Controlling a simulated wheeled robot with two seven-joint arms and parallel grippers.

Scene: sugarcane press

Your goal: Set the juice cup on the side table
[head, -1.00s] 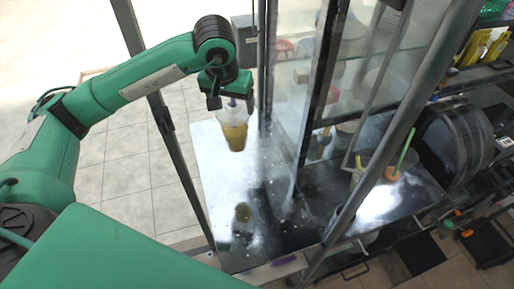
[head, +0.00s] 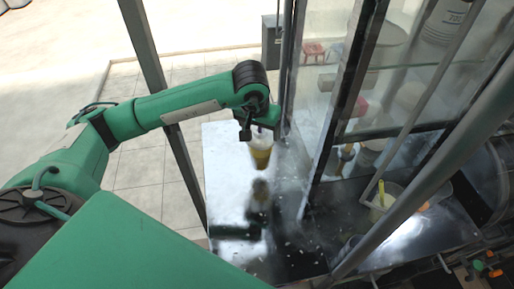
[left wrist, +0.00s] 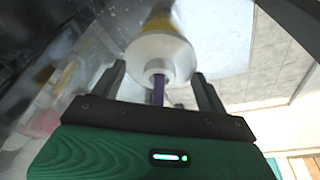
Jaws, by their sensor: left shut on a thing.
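The juice cup (head: 261,152) is clear with yellow juice, a pale domed lid and a purple straw. It hangs upright below my left gripper (head: 261,131), which is shut on its top. In the left wrist view the cup (left wrist: 162,52) is beyond the fingers of the gripper (left wrist: 158,80), with the straw between them. The side table (head: 225,165) is a shiny surface under the cup. The cup's reflection shows just below it, with a small gap, so the cup appears slightly above the surface. My right gripper is not in view.
A glass-walled stall with metal posts (head: 308,110) stands right of the cup. A slanted post (head: 160,95) stands at the table's left side. Inside the stall, a container with a yellow item (head: 382,203) sits on the counter. The table's left part is bare.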

